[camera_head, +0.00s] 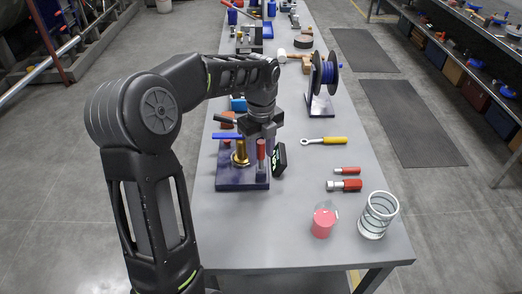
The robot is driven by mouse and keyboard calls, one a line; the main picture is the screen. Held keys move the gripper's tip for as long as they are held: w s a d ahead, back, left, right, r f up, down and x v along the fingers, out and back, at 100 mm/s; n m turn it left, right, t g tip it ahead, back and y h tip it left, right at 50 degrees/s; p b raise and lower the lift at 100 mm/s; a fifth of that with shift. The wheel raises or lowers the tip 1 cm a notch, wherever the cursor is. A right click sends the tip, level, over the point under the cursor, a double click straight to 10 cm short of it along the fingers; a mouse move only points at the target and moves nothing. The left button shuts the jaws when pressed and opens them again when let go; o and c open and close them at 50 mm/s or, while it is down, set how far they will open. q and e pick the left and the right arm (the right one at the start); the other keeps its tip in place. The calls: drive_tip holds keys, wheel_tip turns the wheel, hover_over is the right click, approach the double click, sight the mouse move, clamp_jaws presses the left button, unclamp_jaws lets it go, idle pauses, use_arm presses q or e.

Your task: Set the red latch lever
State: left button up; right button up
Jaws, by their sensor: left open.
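The red latch lever (261,152) stands upright on a dark purple base plate (230,183) on the workbench. Next to it on the plate are a brass fitting (240,156) and a blue handle (227,136) pointing left. My left gripper (260,134) points down, open, right at the top of the red lever. Whether its fingers touch the lever cannot be told, as the gripper hides the lever's upper end. My right gripper is not in view.
A blue cable spool (325,74) stands behind.

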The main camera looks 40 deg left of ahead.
use_arm(q)
drive_tip(key=shift+c, duration=0.2)
clamp_jaws()
idle(0.3)
idle(0.9)
